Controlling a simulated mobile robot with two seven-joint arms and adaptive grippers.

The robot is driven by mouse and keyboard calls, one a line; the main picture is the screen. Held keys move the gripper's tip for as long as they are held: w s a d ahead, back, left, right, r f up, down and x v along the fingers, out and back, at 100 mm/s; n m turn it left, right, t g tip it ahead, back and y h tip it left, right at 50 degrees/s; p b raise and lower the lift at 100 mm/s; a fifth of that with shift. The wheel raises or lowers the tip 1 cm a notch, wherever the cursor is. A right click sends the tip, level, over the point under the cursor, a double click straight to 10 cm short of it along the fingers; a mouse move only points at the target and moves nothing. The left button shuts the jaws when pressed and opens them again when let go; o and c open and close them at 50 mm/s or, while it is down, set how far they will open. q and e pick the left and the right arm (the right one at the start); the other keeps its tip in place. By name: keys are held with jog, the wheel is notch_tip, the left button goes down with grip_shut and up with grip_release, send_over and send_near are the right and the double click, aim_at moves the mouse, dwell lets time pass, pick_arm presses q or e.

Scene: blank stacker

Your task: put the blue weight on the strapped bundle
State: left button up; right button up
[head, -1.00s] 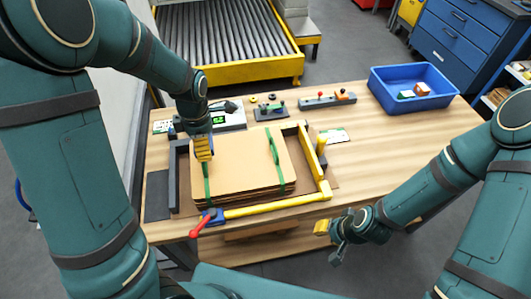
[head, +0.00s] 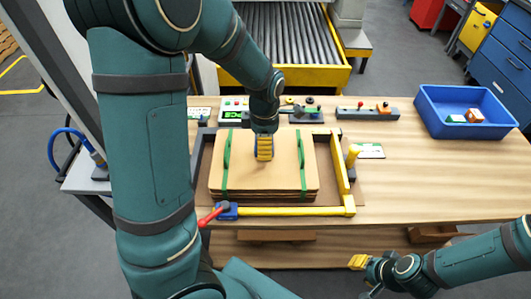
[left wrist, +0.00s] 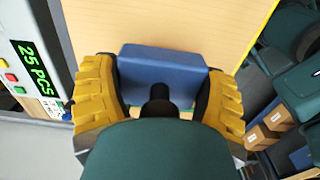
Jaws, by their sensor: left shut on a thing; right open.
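The strapped bundle (head: 240,180) is a stack of flat tan sheets with two green straps, lying in a dark and yellow frame on the bench. My left gripper (head: 264,150) is over the far middle of the bundle, between the straps. It is shut on the blue weight, a blue block with a black knob (left wrist: 160,58), which shows between the yellow fingers in the left wrist view. The weight is at or just above the top sheet; I cannot tell if it touches. The gripper mostly hides it in the head view. My right gripper (head: 358,268) is open and empty, low in front of the bench.
A yellow bar (head: 290,211) and a red-handled clamp (head: 212,215) run along the bundle's front. A counter display (head: 233,113) and a knobbed strip (head: 367,112) stand behind. A blue bin (head: 470,131) holds small blocks at the right. The bench's right front is clear.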

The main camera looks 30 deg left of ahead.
pick_arm(q)
jog(key=shift+f+b, duration=0.6)
jog(key=shift+f, duration=1.4)
jog(key=shift+r, duration=0.1)
jog(key=o, duration=1.2)
jog(key=shift+f, duration=0.2)
jog(key=shift+r, duration=0.1)
notch_tip(320, 180, up, 12)
jog(key=p, duration=0.3)
jog(key=shift+p, duration=0.35)
